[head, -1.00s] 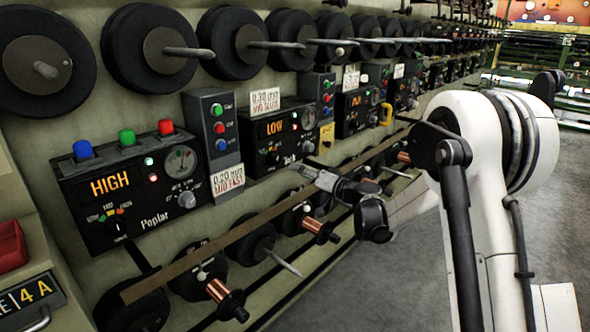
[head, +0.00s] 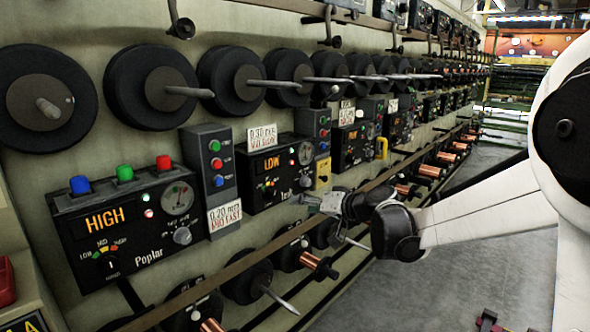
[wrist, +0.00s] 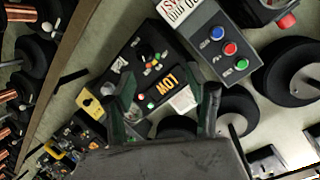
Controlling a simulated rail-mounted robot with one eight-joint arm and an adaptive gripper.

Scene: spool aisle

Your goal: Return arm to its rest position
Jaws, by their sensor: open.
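My gripper (head: 306,200) is at the middle of the head view, at the end of my white arm, which comes in from the right. It is in front of the machine wall, just below the black control box reading LOW (head: 271,178). In the wrist view my gripper (wrist: 168,98) has its two fingers spread apart with nothing between them. The LOW box (wrist: 158,82) shows beyond and between the fingers there. I cannot tell from these views whether the fingertips touch anything.
A control box reading HIGH (head: 105,222) is at the left. Dark spools (head: 150,80) line the wall above. A long brown rail (head: 235,258) and copper spools (head: 309,259) run below the boxes. Grey floor (head: 440,285) is open at the right.

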